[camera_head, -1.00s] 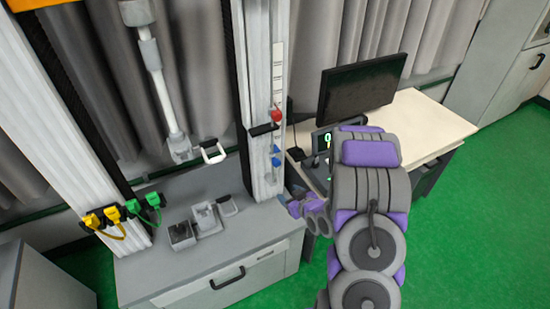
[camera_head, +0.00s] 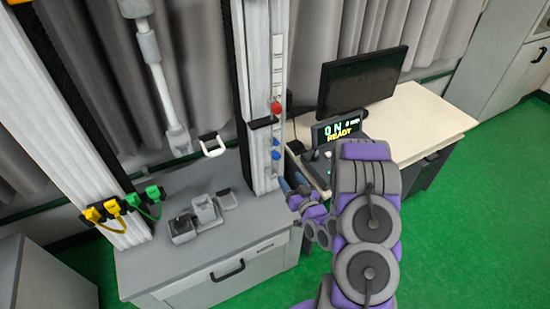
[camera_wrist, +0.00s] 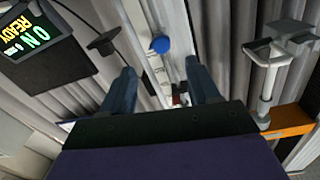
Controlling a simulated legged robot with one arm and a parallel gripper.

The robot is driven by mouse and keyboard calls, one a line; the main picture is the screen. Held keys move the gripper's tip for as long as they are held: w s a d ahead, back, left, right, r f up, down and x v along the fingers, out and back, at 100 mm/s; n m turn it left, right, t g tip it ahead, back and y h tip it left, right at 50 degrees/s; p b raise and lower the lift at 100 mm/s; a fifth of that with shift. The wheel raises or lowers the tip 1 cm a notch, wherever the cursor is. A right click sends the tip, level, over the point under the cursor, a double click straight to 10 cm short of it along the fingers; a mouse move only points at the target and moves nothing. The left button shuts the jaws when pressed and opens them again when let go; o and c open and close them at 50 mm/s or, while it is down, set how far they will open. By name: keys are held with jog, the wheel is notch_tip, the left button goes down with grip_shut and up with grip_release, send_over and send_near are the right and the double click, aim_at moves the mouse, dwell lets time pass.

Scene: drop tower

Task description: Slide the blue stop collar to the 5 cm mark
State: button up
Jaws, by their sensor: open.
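The blue stop collar, seen as a blue knob (camera_head: 275,155), sits low on the scale rail of the right column (camera_head: 256,100). In the wrist view the blue knob (camera_wrist: 160,45) is beyond my fingertips, between their lines and apart from both. My gripper (camera_wrist: 162,80) is open and empty, its two blue-grey fingers spread wide. In the head view my gripper (camera_head: 292,184) is below and slightly right of the collar, beside the column foot. The scale's marks are too small to read.
A red knob (camera_head: 276,107) sits higher on the same rail, with a black bracket (camera_head: 263,122) below it. A display (camera_head: 339,129) reading "0 N READY" and a monitor (camera_head: 360,81) stand right of the column. A grey cabinet (camera_head: 150,277) is below.

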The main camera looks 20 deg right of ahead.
aim_at(278, 159)
jog(key=w+b, duration=0.3)
jog(key=w, duration=0.4)
jog(key=w+b, duration=0.3)
jog(key=w, duration=0.4)
jog(key=shift+d+r, duration=0.15)
jog(key=shift+c, duration=0.4)
grip_shut()
